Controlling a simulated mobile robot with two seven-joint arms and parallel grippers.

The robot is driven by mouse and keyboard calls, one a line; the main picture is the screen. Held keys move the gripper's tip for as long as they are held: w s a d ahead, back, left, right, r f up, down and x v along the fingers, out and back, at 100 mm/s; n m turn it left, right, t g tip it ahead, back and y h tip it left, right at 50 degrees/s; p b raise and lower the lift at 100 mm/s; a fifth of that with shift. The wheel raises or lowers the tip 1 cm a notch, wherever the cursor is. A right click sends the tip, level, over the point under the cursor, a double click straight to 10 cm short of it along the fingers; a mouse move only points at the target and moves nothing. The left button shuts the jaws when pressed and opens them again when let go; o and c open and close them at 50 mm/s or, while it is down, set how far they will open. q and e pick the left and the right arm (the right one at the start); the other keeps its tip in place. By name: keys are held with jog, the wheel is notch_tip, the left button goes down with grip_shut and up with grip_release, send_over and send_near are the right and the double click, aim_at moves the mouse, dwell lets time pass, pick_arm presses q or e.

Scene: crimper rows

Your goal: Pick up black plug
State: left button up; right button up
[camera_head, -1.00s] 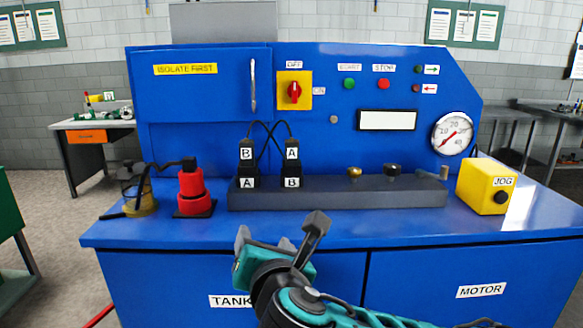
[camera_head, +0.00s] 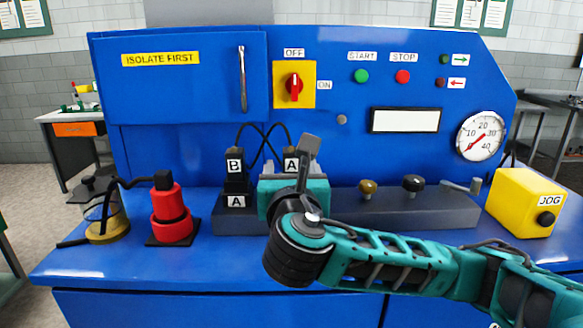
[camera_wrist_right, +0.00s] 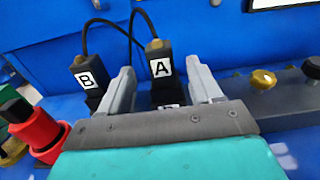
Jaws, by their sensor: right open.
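A black plug marked A (camera_head: 291,160) stands upright, with a black cable arching from its top; it also shows in the wrist view (camera_wrist_right: 160,68). A second black plug marked B (camera_head: 235,166) stands to its left in the socket marked A (camera_head: 236,201), its cable crossing the first. My right gripper (camera_head: 293,172) is open in front of the plug marked A. In the wrist view its two grey fingers (camera_wrist_right: 163,85) are on either side of that plug, apart from it. The plug's lower part and its socket are mostly hidden by the gripper. My left gripper is not in view.
The dark socket rail (camera_head: 440,208) runs along the blue bench, with a brass knob (camera_head: 368,189) and a black knob (camera_head: 413,184). A red stand (camera_head: 170,210) and a yellow-based jar (camera_head: 105,215) are left, a yellow JOG box (camera_head: 524,202) right. A blue panel rises behind.

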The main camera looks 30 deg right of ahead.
aim_at(291, 156)
jog(key=x, duration=0.6)
jog(key=shift+w+d+r, duration=0.1)
jog(key=shift+w+d, duration=0.15)
jog(key=shift+w, duration=0.1)
jog(key=c, duration=1.1)
